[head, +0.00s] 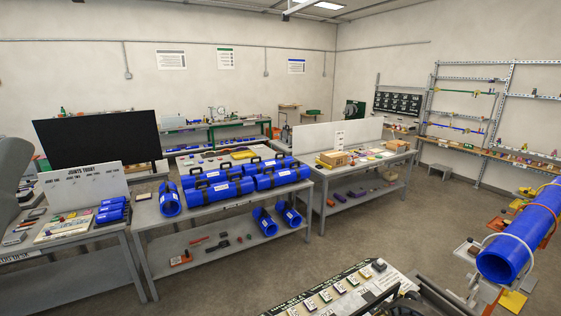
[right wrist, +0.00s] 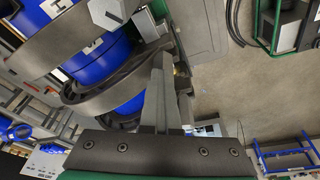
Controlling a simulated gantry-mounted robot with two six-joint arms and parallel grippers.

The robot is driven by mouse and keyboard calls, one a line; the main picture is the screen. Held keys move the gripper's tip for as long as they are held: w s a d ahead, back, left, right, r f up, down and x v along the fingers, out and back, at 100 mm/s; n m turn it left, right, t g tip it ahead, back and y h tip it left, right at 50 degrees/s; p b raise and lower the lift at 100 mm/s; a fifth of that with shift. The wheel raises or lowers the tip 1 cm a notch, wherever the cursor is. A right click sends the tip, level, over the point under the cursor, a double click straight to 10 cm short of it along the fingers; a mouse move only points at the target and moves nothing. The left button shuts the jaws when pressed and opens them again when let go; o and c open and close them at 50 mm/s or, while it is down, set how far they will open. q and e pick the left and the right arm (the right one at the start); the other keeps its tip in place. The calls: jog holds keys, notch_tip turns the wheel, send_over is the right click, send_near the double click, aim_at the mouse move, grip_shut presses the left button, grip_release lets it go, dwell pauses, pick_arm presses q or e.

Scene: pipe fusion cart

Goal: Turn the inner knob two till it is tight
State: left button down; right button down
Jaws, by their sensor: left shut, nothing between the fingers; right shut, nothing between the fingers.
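In the right wrist view, my right gripper (right wrist: 160,72) is shut and empty. Its fingertips are in front of or beside the dark curved clamps (right wrist: 55,48) around a blue pipe (right wrist: 85,50); I cannot tell if they touch. A pale grey hexagonal knob or nut (right wrist: 108,13) shows at the top, left of the fingertips and apart from them. I cannot tell which knob is inner knob two. In the head view, a plain grey part of my left gripper or arm (head: 12,170) shows at the left edge; its fingertips are not visible.
In the head view, a workbench (head: 150,240) carries several blue pipe pieces (head: 220,190). A long blue pipe (head: 520,240) rests on a stand at the right. Dark machine parts (head: 430,298) and a labelled panel (head: 335,292) fill the bottom. Bare floor (head: 380,230) lies between.

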jog(key=shift+s+p, duration=0.3)
jog(key=shift+s, duration=0.2)
jog(key=shift+d+f, duration=0.1)
notch_tip(320, 180, up, 6)
jog(key=p, duration=0.5)
jog(key=shift+d, duration=0.25)
